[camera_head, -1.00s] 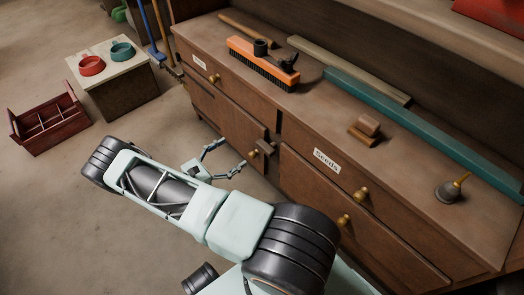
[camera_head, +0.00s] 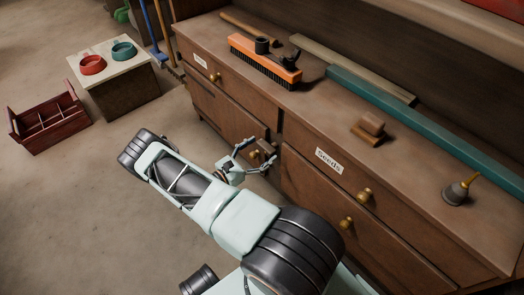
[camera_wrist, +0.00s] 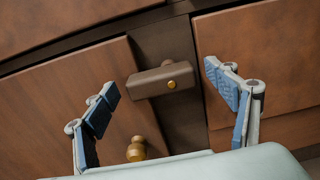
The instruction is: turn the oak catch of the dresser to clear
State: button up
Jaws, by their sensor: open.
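The oak catch (camera_wrist: 160,80) is a dark wooden block with a brass pivot pin, on the upright between two dresser fronts. In the wrist view it lies nearly level, its left end overlapping the left door (camera_wrist: 60,110). My gripper (camera_wrist: 166,95) is open, with one blue-padded finger on each side of the catch and apart from it. In the head view my gripper (camera_head: 254,158) is at the dresser (camera_head: 230,125), and the catch (camera_head: 267,147) is partly hidden behind its fingers. A brass knob (camera_wrist: 136,149) sits on the left door below the catch.
On the dresser top are an orange brush (camera_head: 264,62), a small wooden block (camera_head: 368,128), a teal beam (camera_head: 420,120) and a grey puffer (camera_head: 459,191). A red crate (camera_head: 48,122) and a low table (camera_head: 120,92) stand at left. The floor between is clear.

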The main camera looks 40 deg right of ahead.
jog(key=shift+d, duration=0.25)
jog(key=c, duration=1.2)
jog(key=shift+o, duration=0.2)
jog(key=shift+n, duration=0.3)
jog(key=n, duration=0.5)
jog(key=shift+w+f+n, duration=0.1)
jog(key=shift+f+n, duration=0.2)
jog(key=n, duration=0.5)
jog(key=shift+f+n, duration=0.3)
